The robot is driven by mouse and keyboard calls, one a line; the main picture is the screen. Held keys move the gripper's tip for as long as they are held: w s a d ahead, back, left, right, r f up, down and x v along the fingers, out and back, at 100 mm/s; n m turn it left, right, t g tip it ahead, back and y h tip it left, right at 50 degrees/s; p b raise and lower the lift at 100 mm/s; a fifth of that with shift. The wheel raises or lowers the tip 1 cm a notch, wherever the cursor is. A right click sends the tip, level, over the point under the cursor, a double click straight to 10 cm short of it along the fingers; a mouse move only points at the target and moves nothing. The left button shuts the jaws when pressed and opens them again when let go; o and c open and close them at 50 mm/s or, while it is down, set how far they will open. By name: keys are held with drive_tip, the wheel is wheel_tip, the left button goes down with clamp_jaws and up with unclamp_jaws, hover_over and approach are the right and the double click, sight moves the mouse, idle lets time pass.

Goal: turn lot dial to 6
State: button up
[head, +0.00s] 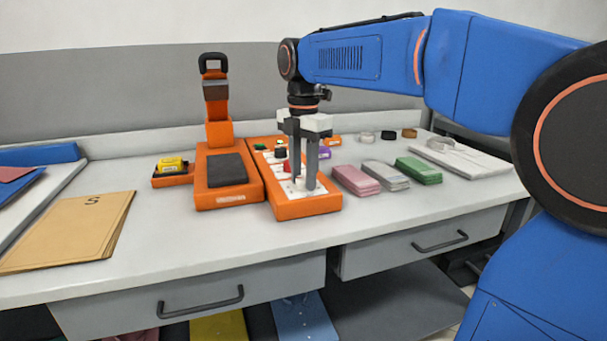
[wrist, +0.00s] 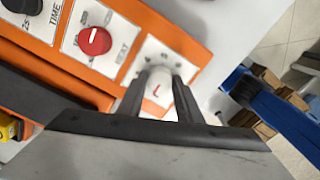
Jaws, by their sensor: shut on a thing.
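The lot dial (wrist: 156,82) is a pale knob with a red mark, on a white scale plate at the end of an orange control panel (head: 309,208). My gripper (head: 305,186) points straight down over the panel's near end. Its two dark fingers are shut on the dial, one on each side, as the wrist view shows. The scale figures around the dial are too small and partly covered, so I cannot read its setting. In the head view the fingers hide most of the dial.
A red heat dial (wrist: 93,41) sits beside the lot dial, with a black time dial (wrist: 22,5) beyond. An orange press (head: 228,195) stands left of the panel. Pink (head: 356,181), grey (head: 386,177) and green (head: 418,171) stacks lie right. The front counter strip is clear.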

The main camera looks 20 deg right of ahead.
drive_tip(key=m, duration=0.4)
drive_tip(key=shift+m, duration=0.3)
drive_tip(key=m, duration=1)
drive_tip(key=shift+m, duration=0.4)
drive_tip(key=m, duration=2)
drive_tip(key=shift+m, duration=0.4)
drive_tip(key=m, duration=0.4)
drive_tip(key=shift+m, duration=0.4)
